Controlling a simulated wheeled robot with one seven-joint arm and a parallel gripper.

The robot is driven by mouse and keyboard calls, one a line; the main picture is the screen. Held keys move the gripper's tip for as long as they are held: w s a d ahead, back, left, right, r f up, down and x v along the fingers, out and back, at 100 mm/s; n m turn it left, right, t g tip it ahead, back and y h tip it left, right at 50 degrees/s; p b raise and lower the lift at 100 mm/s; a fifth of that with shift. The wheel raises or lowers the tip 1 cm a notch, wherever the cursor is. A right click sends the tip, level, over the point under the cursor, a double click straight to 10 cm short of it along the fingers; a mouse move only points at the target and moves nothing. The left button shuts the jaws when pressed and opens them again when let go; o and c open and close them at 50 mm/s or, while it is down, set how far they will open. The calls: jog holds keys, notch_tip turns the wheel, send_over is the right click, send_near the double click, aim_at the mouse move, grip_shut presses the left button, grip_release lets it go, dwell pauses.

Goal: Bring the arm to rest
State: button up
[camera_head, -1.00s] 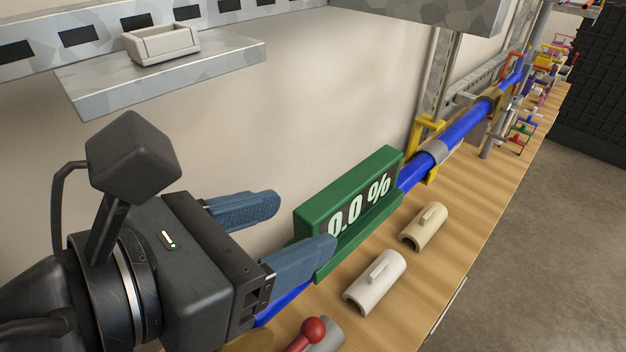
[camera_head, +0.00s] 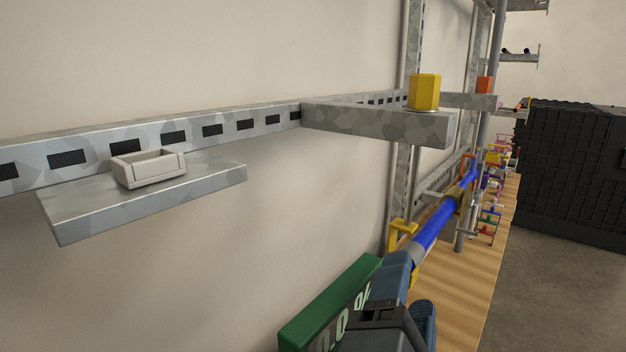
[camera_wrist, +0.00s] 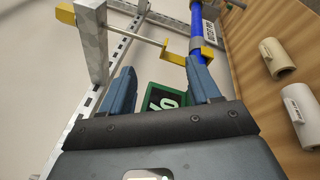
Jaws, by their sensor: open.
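My gripper (camera_head: 408,284) shows at the lower middle of the head view, with its blue fingers in front of the green display box. In the wrist view my gripper (camera_wrist: 160,85) has its two blue fingers apart, with nothing between them. The green display box (camera_head: 312,310) shows part of its percent reading and is partly hidden behind my gripper. It also shows in the wrist view (camera_wrist: 156,92), beyond the gap between the fingers. I cannot tell whether a finger touches it.
A blue pipe (camera_head: 434,226) runs along the wooden bench (camera_head: 462,285) past a yellow bracket (camera_head: 399,236). A grey shelf (camera_head: 220,180) with a white tray (camera_head: 148,172) is at left. A metal arm holds a yellow block (camera_head: 424,91). Two half-shells (camera_wrist: 277,57) lie on the bench.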

jog(key=s+d+f+m+g+y, duration=0.1)
jog(key=s+d+f+y, duration=0.2)
jog(key=f, duration=0.3)
jog(key=s+d+f+m+y+p, duration=0.1)
jog(key=s+d+f+y, duration=0.15)
jog(key=f, duration=0.25)
jog(key=s+d+f+m+g+y, duration=0.1)
jog(key=s+d+f+y, duration=0.1)
jog(key=s+d+f, duration=0.3)
jog(key=s+d+m, duration=0.3)
jog(key=s+m, duration=1.3)
jog(key=s, duration=0.3)
jog(key=shift+s+r+g+p, duration=0.25)
jog(key=shift+s+g+p, duration=0.05)
jog(key=shift+s+p, duration=0.15)
jog(key=shift+w+d, duration=0.1)
dwell(1.0)
